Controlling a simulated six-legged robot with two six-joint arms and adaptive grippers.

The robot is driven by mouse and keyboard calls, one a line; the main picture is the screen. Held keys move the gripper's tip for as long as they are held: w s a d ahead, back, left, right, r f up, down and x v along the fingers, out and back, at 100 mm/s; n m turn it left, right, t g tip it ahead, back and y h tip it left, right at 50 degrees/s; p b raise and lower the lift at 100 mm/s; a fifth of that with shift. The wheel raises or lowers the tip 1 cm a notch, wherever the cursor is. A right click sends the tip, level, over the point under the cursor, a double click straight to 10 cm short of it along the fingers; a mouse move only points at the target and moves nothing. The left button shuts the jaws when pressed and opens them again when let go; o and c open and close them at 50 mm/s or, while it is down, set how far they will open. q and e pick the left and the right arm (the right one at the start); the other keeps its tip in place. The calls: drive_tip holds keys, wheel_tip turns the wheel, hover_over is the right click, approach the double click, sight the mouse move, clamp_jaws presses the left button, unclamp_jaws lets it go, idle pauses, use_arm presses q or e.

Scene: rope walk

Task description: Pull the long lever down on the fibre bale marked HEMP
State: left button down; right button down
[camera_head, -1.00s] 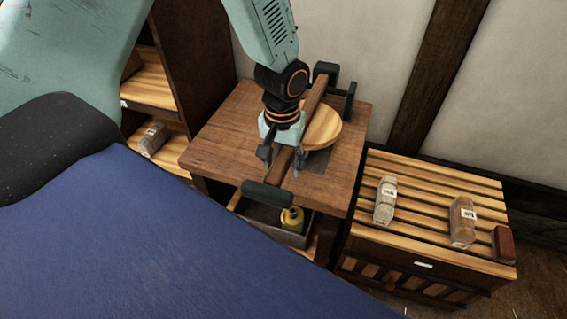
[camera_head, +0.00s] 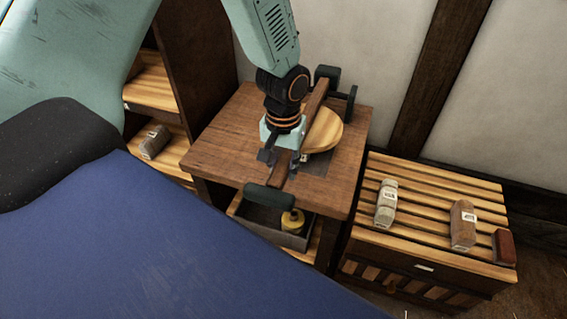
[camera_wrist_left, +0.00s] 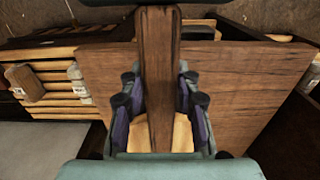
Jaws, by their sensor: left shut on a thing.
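The long lever (camera_head: 316,98) is a brown wooden bar with a dark green crossbar handle (camera_head: 269,196) at its near end. It runs over a small wooden table from a dark green pivot bracket (camera_head: 328,74). A pale round wooden piece (camera_head: 325,130) lies beneath it; I can read no HEMP marking. My left gripper (camera_head: 281,162) points down and is shut on the lever, between the round piece and the handle. In the left wrist view the lever (camera_wrist_left: 158,70) passes between both fingers. My right gripper is not in view.
A slatted crate (camera_head: 420,205) with several wrapped items stands right. A shelf (camera_head: 155,85) stands left. A blue surface (camera_head: 150,240) fills the foreground.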

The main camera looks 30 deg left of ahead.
use_arm(q)
drive_tip(key=shift+w, duration=0.1)
drive_tip(key=shift+f, duration=0.55)
drive_tip(key=shift+s+f+t, duration=0.2)
drive_tip(key=shift+s+t, duration=0.05)
drive_tip(key=shift+t, duration=0.05)
